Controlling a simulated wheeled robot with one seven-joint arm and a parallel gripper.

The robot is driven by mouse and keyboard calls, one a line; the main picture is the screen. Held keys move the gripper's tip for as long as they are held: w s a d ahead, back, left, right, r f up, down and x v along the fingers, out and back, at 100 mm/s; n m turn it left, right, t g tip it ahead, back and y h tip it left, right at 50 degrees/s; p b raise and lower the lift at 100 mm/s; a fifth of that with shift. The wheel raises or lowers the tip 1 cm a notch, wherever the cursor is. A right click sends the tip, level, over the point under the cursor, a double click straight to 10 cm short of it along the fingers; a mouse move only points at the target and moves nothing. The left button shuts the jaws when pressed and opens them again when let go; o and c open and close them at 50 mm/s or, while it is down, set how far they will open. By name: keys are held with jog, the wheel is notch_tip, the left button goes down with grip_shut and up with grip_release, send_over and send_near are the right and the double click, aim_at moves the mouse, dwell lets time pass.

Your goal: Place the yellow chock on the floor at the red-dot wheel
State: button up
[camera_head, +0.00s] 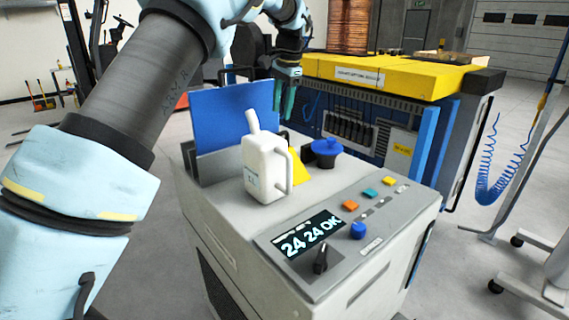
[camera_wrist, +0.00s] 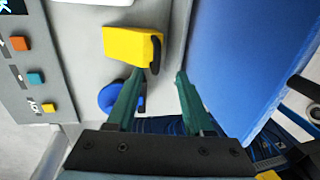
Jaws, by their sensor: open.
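The yellow chock (camera_wrist: 128,46) lies on the grey top of the machine cabinet, with a dark handle-like part at its right end in the wrist view. In the head view only part of the yellow chock (camera_head: 299,167) shows behind the white jug. My gripper (camera_head: 285,98) hangs above the rear of the cabinet, beside the blue panel. In the wrist view my gripper (camera_wrist: 159,75) is open and empty, its green fingers apart. The chock lies beyond the fingertips, mostly to their left. I cannot make out a red-dot wheel in either view.
A white jug (camera_head: 265,165) and a blue funnel-like item (camera_head: 325,150) stand close to the chock. A blue panel (camera_head: 236,117) rises behind them. The cabinet's control panel (camera_head: 310,246) is in front. A yellow-topped machine (camera_head: 400,78) stands behind; a wheeled stand is at right.

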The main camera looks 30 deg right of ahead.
aim_at(281, 133)
jog(key=f, duration=0.3)
jog(key=shift+w+f+p, duration=0.35)
jog(key=shift+f+p, duration=0.05)
jog(key=shift+w+d+f+p, duration=0.15)
jog(key=shift+f+p, duration=0.5)
jog(key=shift+f, duration=0.65)
jog(key=shift+w+a+f+p, duration=0.15)
jog(key=shift+f+p, duration=0.5)
jog(key=shift+f, duration=0.65)
jog(key=shift+d, duration=0.15)
grip_shut()
jog(key=shift+r, duration=0.1)
